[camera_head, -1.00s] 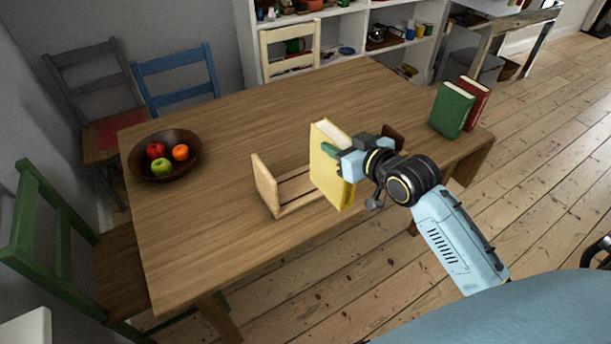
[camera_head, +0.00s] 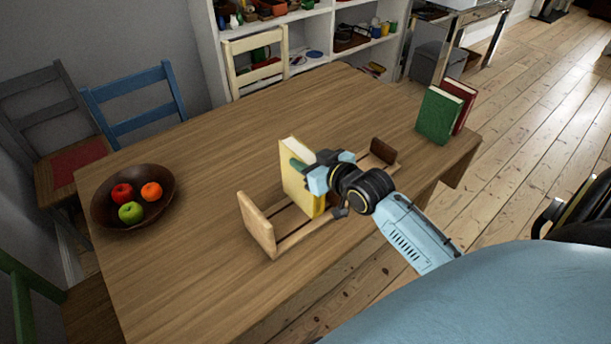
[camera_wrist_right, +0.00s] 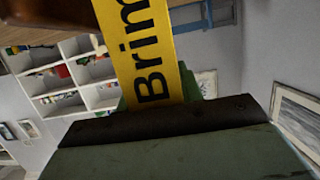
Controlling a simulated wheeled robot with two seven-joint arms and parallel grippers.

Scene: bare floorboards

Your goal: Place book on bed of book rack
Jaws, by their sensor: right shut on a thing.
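The yellow book (camera_head: 294,185) stands upright at the wooden book rack, between its two ends. My right gripper (camera_head: 314,176) is shut on the book. The book's lower edge is at the rack's bed; I cannot tell whether it rests on it. The rack's near-left end board (camera_head: 256,224) and its dark far end (camera_head: 383,151) show, with bare bed slats (camera_head: 302,228) beside the book. In the right wrist view the book's yellow spine (camera_wrist_right: 150,50) with black lettering fills the space beyond the gripper (camera_wrist_right: 165,105). My left gripper is not in view.
A green book (camera_head: 438,115) and a red book (camera_head: 462,100) stand near the table's right edge. A dark bowl (camera_head: 101,207) of fruit sits on the left. The table (camera_head: 210,160) is clear between. Chairs and a white shelf (camera_head: 210,50) stand behind.

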